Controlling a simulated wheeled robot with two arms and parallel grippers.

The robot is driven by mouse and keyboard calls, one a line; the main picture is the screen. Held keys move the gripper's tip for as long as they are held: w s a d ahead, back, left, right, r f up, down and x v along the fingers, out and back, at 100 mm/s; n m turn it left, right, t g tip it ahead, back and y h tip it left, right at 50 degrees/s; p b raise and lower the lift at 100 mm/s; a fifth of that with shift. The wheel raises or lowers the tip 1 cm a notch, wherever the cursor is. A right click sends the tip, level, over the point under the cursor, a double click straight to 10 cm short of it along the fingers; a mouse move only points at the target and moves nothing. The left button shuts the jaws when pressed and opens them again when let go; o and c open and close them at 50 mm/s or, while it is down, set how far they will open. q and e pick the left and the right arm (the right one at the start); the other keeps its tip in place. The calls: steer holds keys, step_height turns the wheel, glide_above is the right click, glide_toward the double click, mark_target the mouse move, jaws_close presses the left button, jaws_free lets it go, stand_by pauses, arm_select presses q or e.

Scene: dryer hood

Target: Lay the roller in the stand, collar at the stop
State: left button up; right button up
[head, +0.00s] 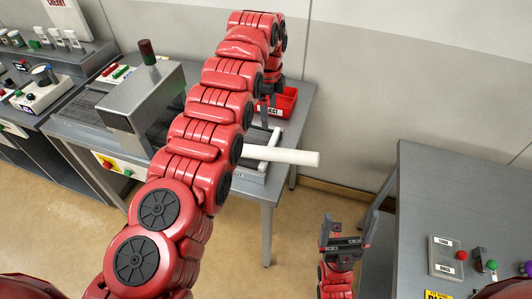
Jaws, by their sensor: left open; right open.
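A white roller (290,156) lies at the right end of the left table, its right end sticking out past the table edge. Its left part is hidden behind my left arm, and I cannot make out a collar or a stop. A grey frame or tray (250,183) lies under and beside the roller; I cannot tell whether it is the stand. My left gripper (270,122) points down above the table, behind the roller, open and partly hidden by its own arm. My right gripper (346,228) is open and empty, over the floor gap between the tables.
A red bin (287,100) stands at the table's back, close to my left gripper. A grey hooded machine (140,98) with a dark red-topped post stands left. The right table (430,190) carries a control plate (447,256) and buttons; its far part is bare.

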arm_select(q)
steer(key=s+r, duration=0.1)
steer(key=s, duration=0.1)
steer(key=b, duration=0.7)
glide_above(266, 149)
steer(key=shift+m+g, duration=0.3)
steer(key=shift+g, duration=0.1)
steer(key=f, duration=0.7)
steer(key=shift+s+d+f, duration=0.15)
steer(key=shift+s+f, duration=0.1)
steer(key=shift+f, duration=0.15)
steer(key=shift+w+d+f+p, duration=0.15)
steer(key=shift+f+p, duration=0.2)
steer(key=shift+p, duration=0.25)
step_height(266, 149, down, 3)
steer(key=shift+f+p, duration=0.1)
steer(key=shift+p, duration=0.7)
steer(key=shift+f+p, duration=0.3)
steer(key=shift+p, duration=0.1)
steer(key=shift+w+a+f+p, duration=0.1)
steer(key=shift+a+f+p, duration=0.15)
steer(key=shift+f+p, duration=0.55)
steer(key=shift+f+b, duration=0.55)
steer(key=shift+f, duration=1.05)
steer(key=shift+w, duration=0.1)
